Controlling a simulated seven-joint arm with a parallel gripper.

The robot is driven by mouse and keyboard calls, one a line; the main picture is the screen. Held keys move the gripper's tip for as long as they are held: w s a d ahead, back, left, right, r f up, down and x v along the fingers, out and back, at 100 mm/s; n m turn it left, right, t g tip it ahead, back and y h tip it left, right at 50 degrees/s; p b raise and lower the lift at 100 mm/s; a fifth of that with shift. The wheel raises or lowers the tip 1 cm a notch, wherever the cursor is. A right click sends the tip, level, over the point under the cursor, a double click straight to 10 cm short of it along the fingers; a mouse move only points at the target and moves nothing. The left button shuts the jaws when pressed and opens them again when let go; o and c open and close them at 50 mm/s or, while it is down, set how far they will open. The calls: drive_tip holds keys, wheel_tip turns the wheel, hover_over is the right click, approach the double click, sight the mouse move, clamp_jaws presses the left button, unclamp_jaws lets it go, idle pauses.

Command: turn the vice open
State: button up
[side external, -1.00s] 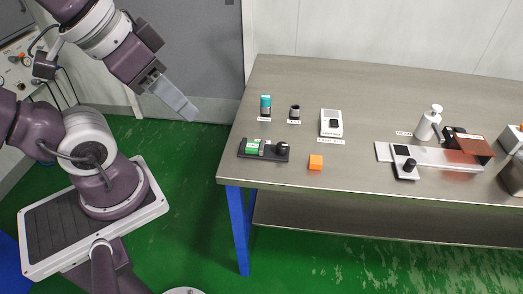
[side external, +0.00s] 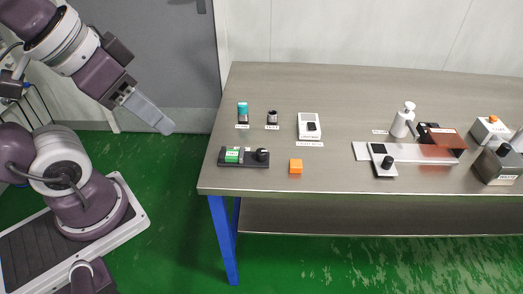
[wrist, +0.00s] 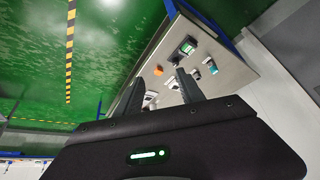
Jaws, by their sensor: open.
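The vice (side external: 257,158) appears to be the low dark block near the front left corner of the table, with a green and white piece (side external: 232,155) at its left part and a round black knob (side external: 262,155) at its right end. What looks like the same vice shows in the wrist view (wrist: 187,47) beyond my fingers. My gripper (side external: 168,128) is in the air left of the table edge, well apart from the vice. In the wrist view its two fingers (wrist: 160,92) stand apart with nothing held between them.
Behind stand a teal-topped cylinder (side external: 242,111), a small dark cup (side external: 272,118) and a white device (side external: 309,125). A flat plate (side external: 420,153), a white bottle (side external: 403,119) and boxes fill the right.

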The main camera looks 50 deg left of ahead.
drive_tip(key=w+a+m+g, duration=0.15)
drive_tip(key=w+m, duration=0.25)
drive_tip(key=w, duration=0.6)
drive_tip(key=m+g, duration=0.4)
drive_tip(key=m, duration=0.3)
hover_over(261, 151)
wheel_tip(261, 151, down, 20)
wheel_tip(261, 151, down, 9)
drive_tip(key=shift+r, duration=0.1)
drive_tip(key=shift+f, duration=0.35)
drive_tip(key=shift+c, duration=0.4)
clamp_jaws()
